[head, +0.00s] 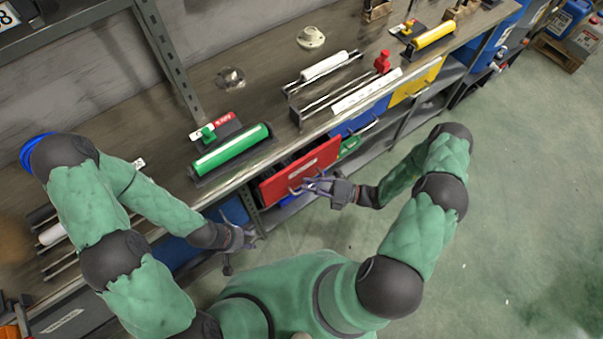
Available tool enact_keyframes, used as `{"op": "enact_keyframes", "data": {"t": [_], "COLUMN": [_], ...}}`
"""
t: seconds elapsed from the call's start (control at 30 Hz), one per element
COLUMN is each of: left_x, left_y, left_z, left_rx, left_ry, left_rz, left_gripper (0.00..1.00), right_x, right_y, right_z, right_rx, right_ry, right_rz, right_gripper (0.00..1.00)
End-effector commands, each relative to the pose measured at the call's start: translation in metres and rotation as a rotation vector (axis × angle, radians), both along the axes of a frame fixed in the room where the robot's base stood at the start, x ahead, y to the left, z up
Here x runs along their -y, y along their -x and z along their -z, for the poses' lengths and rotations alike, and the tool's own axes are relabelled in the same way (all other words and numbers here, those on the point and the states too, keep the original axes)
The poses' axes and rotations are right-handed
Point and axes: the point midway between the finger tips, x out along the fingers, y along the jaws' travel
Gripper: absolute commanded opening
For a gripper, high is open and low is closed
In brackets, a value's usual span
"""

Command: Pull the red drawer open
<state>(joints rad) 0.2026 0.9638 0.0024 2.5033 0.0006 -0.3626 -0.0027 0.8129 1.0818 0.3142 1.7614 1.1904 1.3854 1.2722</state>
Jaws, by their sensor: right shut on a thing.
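The red drawer (300,169) is under the front edge of the workbench, in the middle of the head view. Its red front stands out from the bench edge, and a dark gap shows behind its top edge. My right gripper (308,187) is at the front of this drawer, shut on its handle; the fingers hide part of the handle. My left gripper (243,240) is lower left of the drawer, apart from it, in front of the bench. Its fingers are too small to tell whether they are open.
The workbench (262,95) carries a green roller (232,150), a white roller (325,66) and a yellow roller (433,35). A blue drawer (352,124) and a yellow drawer (416,83) are further right. The green floor (500,220) at right is clear.

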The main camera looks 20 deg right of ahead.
Motion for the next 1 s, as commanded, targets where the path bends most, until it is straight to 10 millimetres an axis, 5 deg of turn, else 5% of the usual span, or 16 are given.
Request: {"op": "enact_keyframes", "data": {"t": [0.5, 1.0], "left_x": [0.000, 0.000], "left_y": [0.000, 0.000], "left_z": [-0.006, -0.006], "left_rx": [0.000, 0.000], "left_ry": [0.000, 0.000], "left_rz": [0.000, 0.000], "left_gripper": [0.40, 0.40], "right_x": [0.039, 0.047], "right_y": [0.102, 0.124], "right_z": [0.001, 0.001], "right_rx": [0.000, 0.002], "right_ry": [0.006, 0.007], "right_rz": [0.006, 0.002], "right_gripper": [0.00, 0.00]}}
